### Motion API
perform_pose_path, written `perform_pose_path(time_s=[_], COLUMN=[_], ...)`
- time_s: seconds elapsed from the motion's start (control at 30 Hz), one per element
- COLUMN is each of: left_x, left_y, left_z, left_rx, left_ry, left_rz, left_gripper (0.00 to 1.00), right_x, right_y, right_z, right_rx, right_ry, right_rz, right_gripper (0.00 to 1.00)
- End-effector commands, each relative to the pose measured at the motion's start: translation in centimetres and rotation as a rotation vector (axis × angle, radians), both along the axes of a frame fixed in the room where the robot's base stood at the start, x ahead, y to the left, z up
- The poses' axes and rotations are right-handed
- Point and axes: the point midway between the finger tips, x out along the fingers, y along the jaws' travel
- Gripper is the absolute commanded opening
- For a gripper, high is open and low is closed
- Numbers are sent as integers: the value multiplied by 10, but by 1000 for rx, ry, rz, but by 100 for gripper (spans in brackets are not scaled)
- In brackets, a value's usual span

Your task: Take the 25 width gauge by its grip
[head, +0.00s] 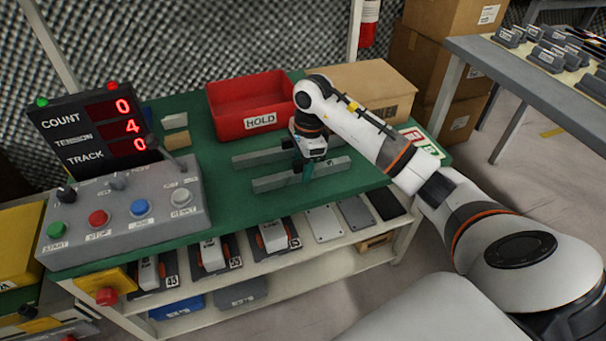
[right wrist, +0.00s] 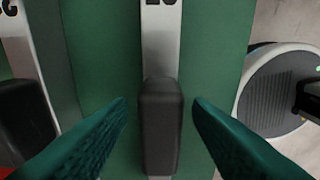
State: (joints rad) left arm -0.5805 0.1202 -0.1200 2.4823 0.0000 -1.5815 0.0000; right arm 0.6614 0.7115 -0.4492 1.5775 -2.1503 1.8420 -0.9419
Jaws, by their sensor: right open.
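The 25 width gauge (head: 272,183) is a long grey bar at the front of the green bench top, nearest me. In the right wrist view its pale bar (right wrist: 161,45) runs down the middle, with a partly cut-off number at the top edge and a dark block-shaped grip (right wrist: 161,125) below. My right gripper (head: 307,172) is over this bar. Its green fingers (right wrist: 160,105) are open, one on each side of the grip, with a gap on both sides. Whether they reach down to grip height is hard to tell. My left gripper is not in view.
A second grey gauge bar (head: 258,157) lies just behind; its dark grip (right wrist: 25,110) shows at left in the wrist view. A red HOLD bin (head: 250,95) and a cardboard box (head: 365,82) stand at the back. A control panel (head: 120,212) fills the bench's left end.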

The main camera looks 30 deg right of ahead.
Motion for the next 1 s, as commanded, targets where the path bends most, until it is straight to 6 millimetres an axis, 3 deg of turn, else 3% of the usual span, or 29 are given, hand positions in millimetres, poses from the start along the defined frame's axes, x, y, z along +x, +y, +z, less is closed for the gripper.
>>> perform_pose_path(time_s=[0.1,0.37,0.63,1.0], left_x=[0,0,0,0], left_y=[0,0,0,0], left_z=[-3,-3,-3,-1], left_rx=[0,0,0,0], left_ry=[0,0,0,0], left_rz=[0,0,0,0], left_gripper=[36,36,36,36], right_x=[0,0,0,1], right_y=[1,1,1,1], right_z=[-12,-13,-13,-4], right_rx=[0,-1,-1,-2], right_ry=[0,-1,-1,-5], right_rz=[1,1,1,0], right_gripper=[46,46,1,0])
